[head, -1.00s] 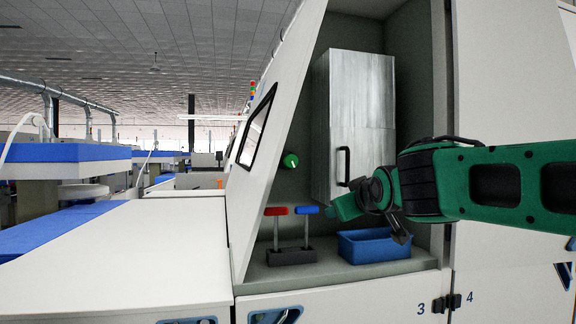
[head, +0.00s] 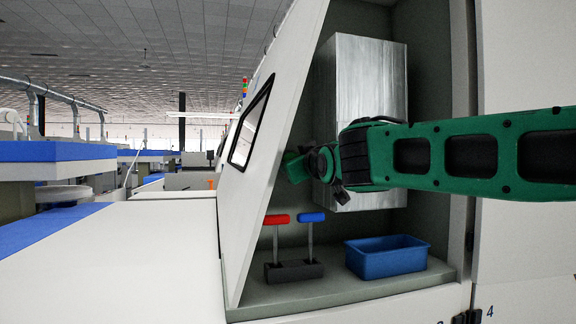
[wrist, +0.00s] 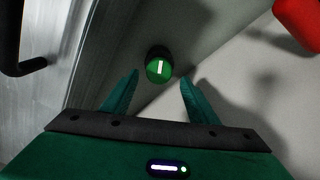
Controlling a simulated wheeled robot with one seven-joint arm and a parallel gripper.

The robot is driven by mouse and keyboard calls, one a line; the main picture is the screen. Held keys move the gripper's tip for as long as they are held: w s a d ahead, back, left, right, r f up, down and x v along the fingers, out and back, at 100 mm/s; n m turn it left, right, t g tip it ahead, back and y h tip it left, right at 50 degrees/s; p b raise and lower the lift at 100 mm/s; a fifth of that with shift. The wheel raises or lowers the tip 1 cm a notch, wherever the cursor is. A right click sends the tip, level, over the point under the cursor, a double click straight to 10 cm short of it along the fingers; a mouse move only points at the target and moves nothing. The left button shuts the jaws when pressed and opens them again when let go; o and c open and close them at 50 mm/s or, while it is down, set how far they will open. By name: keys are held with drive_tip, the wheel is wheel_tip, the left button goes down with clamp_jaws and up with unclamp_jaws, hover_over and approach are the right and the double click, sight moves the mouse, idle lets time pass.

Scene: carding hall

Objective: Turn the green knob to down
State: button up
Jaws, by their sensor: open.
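The green knob (wrist: 159,68) shows in the wrist view, mounted on the grey back wall, with a white mark that runs nearly along the picture's vertical. My gripper (wrist: 158,83) is open, its two green fingers apart on either side below the knob in the picture. The knob lies just beyond the fingertips, between their lines, and nothing is held. In the head view my gripper (head: 291,165) is in the recess at the wall, and it hides the knob.
Below are a red-topped lever (head: 276,220), a blue-topped lever (head: 311,217) and a blue bin (head: 386,258). A slanted white panel (head: 262,165) borders the left.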

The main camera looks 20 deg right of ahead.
drive_tip(key=shift+w+d, duration=0.1)
drive_tip(key=shift+w, duration=2.85)
drive_tip(key=shift+c, duration=0.6)
drive_tip(key=c, duration=0.9)
